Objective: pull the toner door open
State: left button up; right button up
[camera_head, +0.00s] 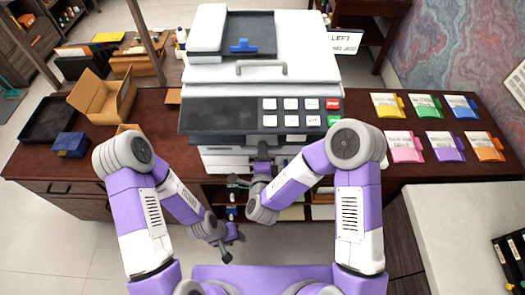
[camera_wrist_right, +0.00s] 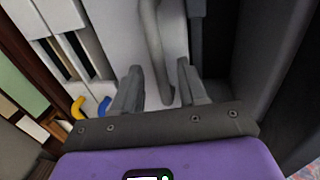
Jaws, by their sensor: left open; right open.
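The printer (camera_head: 258,75) stands on the desk in the head view, with its front partly hidden by my right arm. In the right wrist view a white front panel (camera_wrist_right: 118,30), which looks like the toner door, carries a curved grey handle (camera_wrist_right: 150,35). My right gripper (camera_head: 261,156) is at the printer's front. Its open fingers (camera_wrist_right: 158,78) lie on either side of the handle in the right wrist view; I cannot tell whether they touch it. My left gripper (camera_head: 233,245) is open and empty, low in front of the desk.
Several coloured packets (camera_head: 426,107) lie on the desk to the right. An open cardboard box (camera_head: 102,97), a black tray (camera_head: 45,120) and a blue box (camera_head: 71,144) are at the left. A dark upright edge (camera_wrist_right: 210,45) stands right of the handle in the right wrist view.

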jog(key=shift+w+f, duration=0.1)
jog(key=shift+w, duration=0.25)
grip_shut()
